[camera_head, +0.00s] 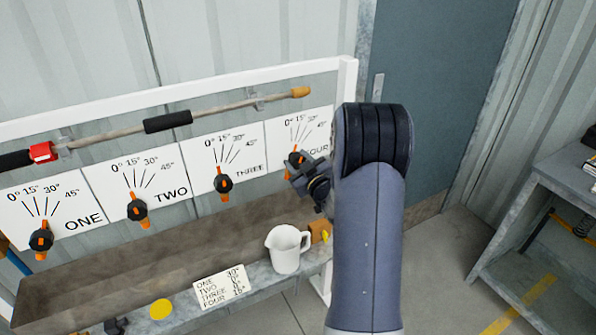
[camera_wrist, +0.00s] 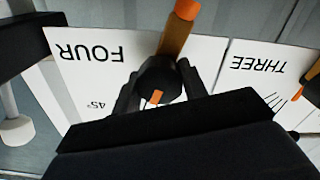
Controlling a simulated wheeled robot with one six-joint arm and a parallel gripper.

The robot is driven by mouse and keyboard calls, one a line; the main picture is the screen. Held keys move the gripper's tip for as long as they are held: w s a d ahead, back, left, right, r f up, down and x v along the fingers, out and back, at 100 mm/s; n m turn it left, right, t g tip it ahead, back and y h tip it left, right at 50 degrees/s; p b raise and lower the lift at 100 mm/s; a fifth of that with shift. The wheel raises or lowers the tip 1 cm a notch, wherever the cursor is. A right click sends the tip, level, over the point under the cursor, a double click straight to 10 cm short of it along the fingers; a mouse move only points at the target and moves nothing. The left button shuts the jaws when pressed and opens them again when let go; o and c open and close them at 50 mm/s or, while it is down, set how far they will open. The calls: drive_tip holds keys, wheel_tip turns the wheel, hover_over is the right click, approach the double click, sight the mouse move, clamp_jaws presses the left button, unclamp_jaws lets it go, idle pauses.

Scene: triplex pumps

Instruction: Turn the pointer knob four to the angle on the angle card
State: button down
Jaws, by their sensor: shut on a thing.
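Pointer knob four (camera_head: 295,158), black with orange parts, sits on the white FOUR plate (camera_head: 317,125). My gripper (camera_head: 304,172) is at it, partly hiding it in the head view. In the upside-down wrist view, the black fingers of my gripper (camera_wrist: 158,90) are shut on either side of the knob (camera_wrist: 158,72). An orange mark shows on the knob's face, and an orange bar sticks out towards the picture top. The scale lines are mostly hidden there, so I cannot tell the exact angle. The angle card (camera_head: 222,289) reads FOUR 15°.
Knobs three (camera_head: 223,184), two (camera_head: 137,210) and one (camera_head: 41,240) are in a row to the left. A white jug (camera_head: 286,250) stands below knob four. A rod with a black grip (camera_head: 168,121) runs above the plates. A grey shelf unit (camera_head: 545,215) is at right.

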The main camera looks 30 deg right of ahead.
drive_tip(key=shift+n, duration=0.3)
drive_tip(key=c, duration=0.8)
unclamp_jaws()
drive_tip(key=s+b, duration=0.3)
drive_tip(key=s, duration=0.7)
drive_tip(key=shift+s+d, duration=0.15)
drive_tip(key=shift+s, duration=0.25)
drive_tip(key=w+p, duration=0.1)
drive_tip(key=w, duration=0.4)
drive_tip(key=w+p, duration=0.1)
drive_tip(key=w, duration=0.5)
drive_tip(key=shift+a+r+p, duration=0.1)
drive_tip(key=shift+a+p, duration=0.1)
drive_tip(key=shift+p, duration=0.2)
drive_tip(key=shift+s+m+p, duration=0.1)
drive_tip(key=shift+m+p, duration=0.4)
drive_tip(key=shift+p, duration=0.45)
